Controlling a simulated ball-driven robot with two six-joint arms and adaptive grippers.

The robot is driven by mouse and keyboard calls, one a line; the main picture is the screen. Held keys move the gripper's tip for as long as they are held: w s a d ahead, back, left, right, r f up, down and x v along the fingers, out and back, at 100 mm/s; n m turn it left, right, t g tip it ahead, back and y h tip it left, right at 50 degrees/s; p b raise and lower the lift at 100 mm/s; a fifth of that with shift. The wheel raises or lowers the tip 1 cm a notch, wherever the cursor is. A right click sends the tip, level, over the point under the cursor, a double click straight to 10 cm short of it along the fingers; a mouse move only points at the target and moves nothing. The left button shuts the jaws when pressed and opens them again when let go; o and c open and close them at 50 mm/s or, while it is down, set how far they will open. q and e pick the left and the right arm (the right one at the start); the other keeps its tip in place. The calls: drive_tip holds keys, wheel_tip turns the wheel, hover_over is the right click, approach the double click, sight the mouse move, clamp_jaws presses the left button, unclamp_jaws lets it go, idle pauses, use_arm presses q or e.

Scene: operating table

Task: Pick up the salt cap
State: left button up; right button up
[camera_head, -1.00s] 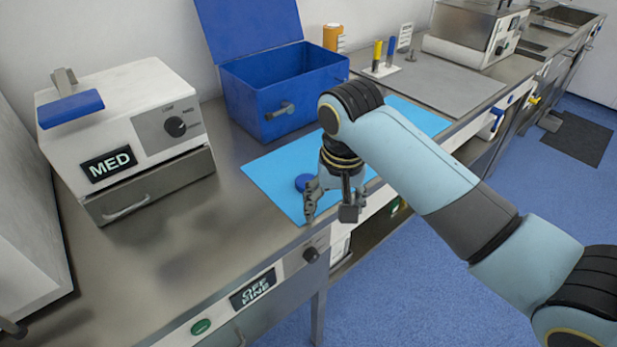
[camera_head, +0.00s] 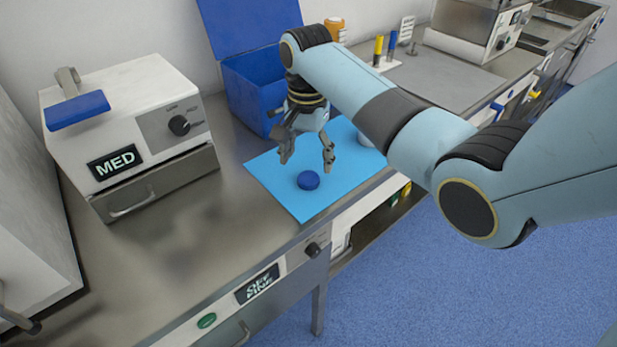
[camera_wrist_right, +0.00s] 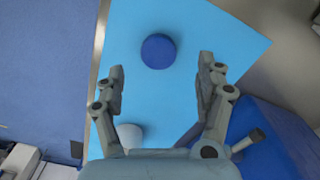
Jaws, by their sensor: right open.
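The salt cap looks to be the round dark blue cap (camera_head: 308,180) lying on the light blue mat (camera_head: 290,201) on the metal table. My right gripper (camera_head: 307,166) is open and empty, above the mat and just behind the cap in the head view. In the right wrist view, the cap (camera_wrist_right: 158,51) lies on the mat (camera_wrist_right: 225,42) ahead of the open fingertips (camera_wrist_right: 162,68), apart from both. My left gripper is not in view.
A blue box (camera_head: 252,97) with its lid up stands behind the mat, close to my right gripper. A white MED machine (camera_head: 130,110) stands at the left. A whitish round object (camera_wrist_right: 130,135) is partly seen on the mat. Bare metal table lies left of the mat.

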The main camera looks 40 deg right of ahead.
sight(307, 179)
wheel_tip(307, 179, down, 5)
drive_tip(key=shift+s+a+f, duration=0.1)
drive_tip(key=shift+s, duration=0.05)
drive_tip(key=c, duration=0.8)
